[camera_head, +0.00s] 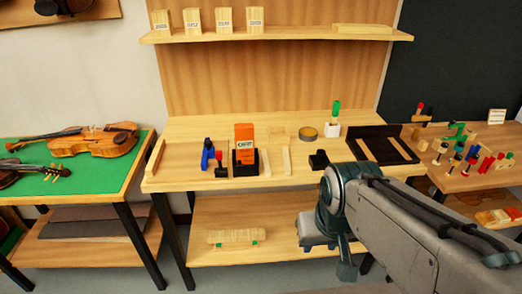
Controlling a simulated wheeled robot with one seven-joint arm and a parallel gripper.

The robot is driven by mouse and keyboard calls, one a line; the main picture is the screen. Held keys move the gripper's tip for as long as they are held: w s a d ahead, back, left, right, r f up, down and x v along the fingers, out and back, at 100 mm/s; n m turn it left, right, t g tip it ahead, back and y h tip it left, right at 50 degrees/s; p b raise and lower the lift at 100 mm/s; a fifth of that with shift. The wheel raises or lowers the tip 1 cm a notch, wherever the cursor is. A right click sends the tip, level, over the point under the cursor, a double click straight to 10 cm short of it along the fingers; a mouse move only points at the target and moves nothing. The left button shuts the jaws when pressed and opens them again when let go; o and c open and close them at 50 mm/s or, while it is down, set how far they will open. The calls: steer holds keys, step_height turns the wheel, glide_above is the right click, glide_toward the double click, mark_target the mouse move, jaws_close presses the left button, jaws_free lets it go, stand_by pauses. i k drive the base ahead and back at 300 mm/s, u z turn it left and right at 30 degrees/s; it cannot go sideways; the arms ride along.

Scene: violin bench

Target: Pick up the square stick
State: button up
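Two slim pale wooden sticks lie side by side near the front of the bench top, pointing away from me: a left stick (266,163) and a right stick (286,161). I cannot tell from this view which one is square in section. Nothing touches either stick. My arm reaches in from the lower right, and its grey joint stands at the bench's front edge, right of the sticks. A small black part (318,160) shows just beyond that joint; I cannot tell whether it is my gripper. The fingers cannot be made out.
An orange box in a black holder (245,160) and a blue tool (207,154) stand left of the sticks. A shelf (280,36) hangs above.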

mark_target(266, 169)
steer(key=u, duration=0.35)
steer(key=i, duration=1.15)
steer(key=u, duration=0.2)
